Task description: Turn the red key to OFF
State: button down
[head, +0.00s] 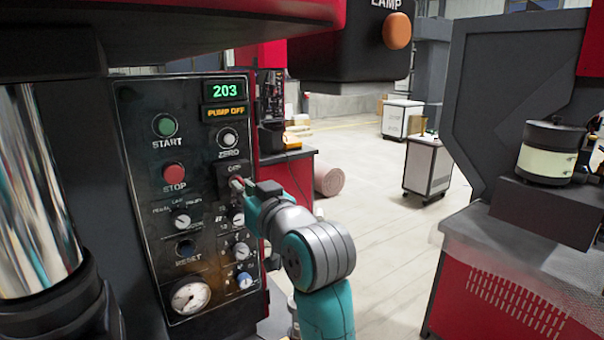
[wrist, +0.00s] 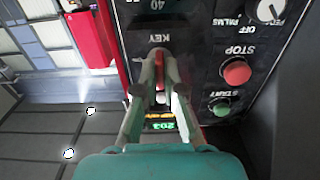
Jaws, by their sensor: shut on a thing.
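The red key (wrist: 159,67) sits in its switch on the black control panel (head: 145,118); the panel's KEY label shows upside down in the wrist view. In the wrist view my gripper (wrist: 159,60) has its two fingers on either side of the key, shut on it. In the head view my gripper (head: 240,183) reaches the switch from the right, and only a little of the key (head: 235,181) shows. The fingers hide much of the key and switch, so I cannot tell which mark the key points to.
A green START button (head: 165,125), a red STOP button (head: 174,173) and several knobs lie close around the switch. The displays read 203 (head: 226,90) and PUMP OFF (head: 225,113). A pressure gauge (head: 190,297) is lower down. Open floor (head: 375,190) lies to the right.

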jog(key=shift+n, duration=0.6)
jog(key=c, duration=1.2)
grip_release()
jog(key=v, duration=0.7)
